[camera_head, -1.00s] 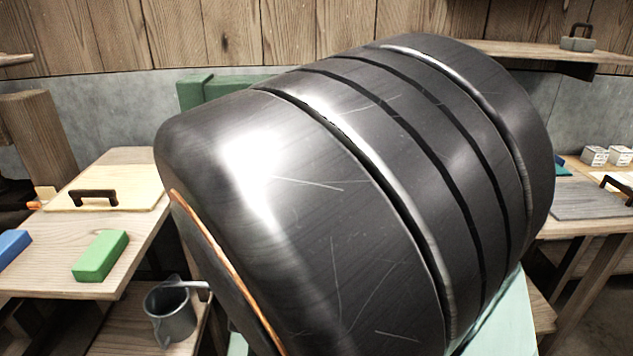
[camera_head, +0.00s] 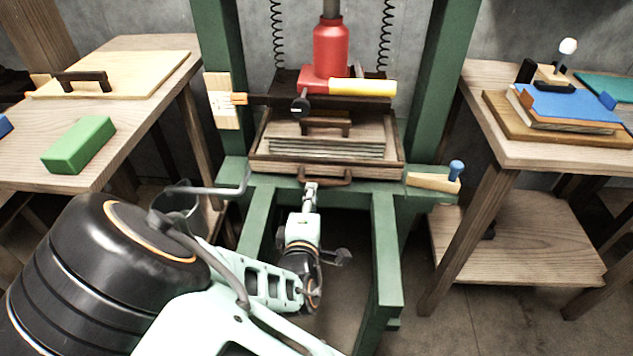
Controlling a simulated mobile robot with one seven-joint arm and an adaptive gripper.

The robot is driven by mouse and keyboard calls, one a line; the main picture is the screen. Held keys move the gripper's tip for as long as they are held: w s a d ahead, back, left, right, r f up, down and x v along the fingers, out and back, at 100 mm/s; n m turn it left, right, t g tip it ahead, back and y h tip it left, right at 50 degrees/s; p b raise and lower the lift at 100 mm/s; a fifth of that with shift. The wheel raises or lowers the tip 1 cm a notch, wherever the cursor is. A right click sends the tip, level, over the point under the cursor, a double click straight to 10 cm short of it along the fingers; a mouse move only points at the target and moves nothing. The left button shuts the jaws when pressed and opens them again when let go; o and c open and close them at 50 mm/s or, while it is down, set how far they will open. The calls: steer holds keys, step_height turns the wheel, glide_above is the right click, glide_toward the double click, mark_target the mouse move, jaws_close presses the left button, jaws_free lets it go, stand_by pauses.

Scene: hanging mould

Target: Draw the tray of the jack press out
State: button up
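The jack press is a green frame (camera_head: 224,75) with a red jack (camera_head: 331,57) at its middle. Under the jack sits the wooden tray (camera_head: 262,165), with a curved brown handle (camera_head: 328,181) on its front. A layered stack (camera_head: 325,149) and a wooden board with a dark handle lie in the tray. My gripper (camera_head: 311,186) points at the tray's front, at the left part of the front handle. Its fingertips look very close to the handle; whether they touch it I cannot tell. The fingers are too small to show their opening.
A yellow bar (camera_head: 362,87) sticks out from the jack. A blue-knobbed wooden tool (camera_head: 436,181) lies at the press's right. A left table holds a green block (camera_head: 79,145); a right table holds a blue-topped stack (camera_head: 570,104). A grey can (camera_head: 178,203) is partly hidden by my arm.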

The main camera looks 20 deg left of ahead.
mark_target(314, 179)
steer(key=b+x, duration=0.1)
steer(key=x, duration=0.6)
steer(key=shift+w+b, duration=0.1)
steer(key=shift+b, duration=0.2)
jaws_close()
